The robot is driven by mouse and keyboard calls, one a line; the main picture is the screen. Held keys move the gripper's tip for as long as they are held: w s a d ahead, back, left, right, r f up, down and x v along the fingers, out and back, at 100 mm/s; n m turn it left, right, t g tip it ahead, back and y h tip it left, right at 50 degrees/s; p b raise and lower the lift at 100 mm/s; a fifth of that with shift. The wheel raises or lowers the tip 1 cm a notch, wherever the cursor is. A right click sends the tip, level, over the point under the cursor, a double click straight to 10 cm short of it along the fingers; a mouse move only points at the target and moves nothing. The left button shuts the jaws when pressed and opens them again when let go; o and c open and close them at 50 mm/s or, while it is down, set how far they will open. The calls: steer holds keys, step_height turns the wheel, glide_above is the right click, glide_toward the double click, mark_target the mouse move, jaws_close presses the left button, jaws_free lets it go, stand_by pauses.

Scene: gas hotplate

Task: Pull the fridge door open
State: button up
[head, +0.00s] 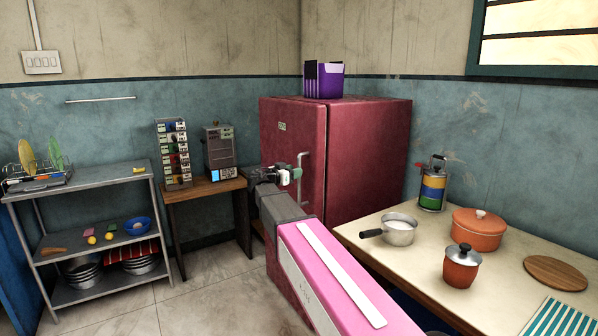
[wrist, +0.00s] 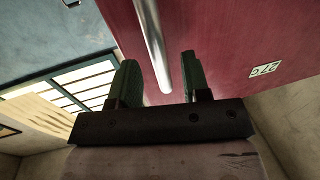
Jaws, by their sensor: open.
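The dark red fridge (head: 345,160) stands in the back corner, with its door (head: 290,140) on the left face shut. A pale vertical handle (head: 300,172) is on the door. My gripper (head: 290,174) is at the handle's height in the head view, and my arm partly hides the door's lower part. In the wrist view, my gripper (wrist: 157,82) is open, and the handle (wrist: 153,45) reaches down between its two green fingers without visible contact. The door (wrist: 220,45) fills the upper right behind it.
A table (head: 440,245) with a saucepan (head: 398,230) and an orange pot (head: 478,228) stands close to the fridge on the right. A small wooden table (head: 205,188) and metal shelf (head: 85,190) stand left. Purple folders (head: 324,80) sit on the fridge. Floor at left front is clear.

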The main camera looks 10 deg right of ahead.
steer(key=x, duration=0.3)
steer(key=shift+d, duration=0.15)
jaws_close()
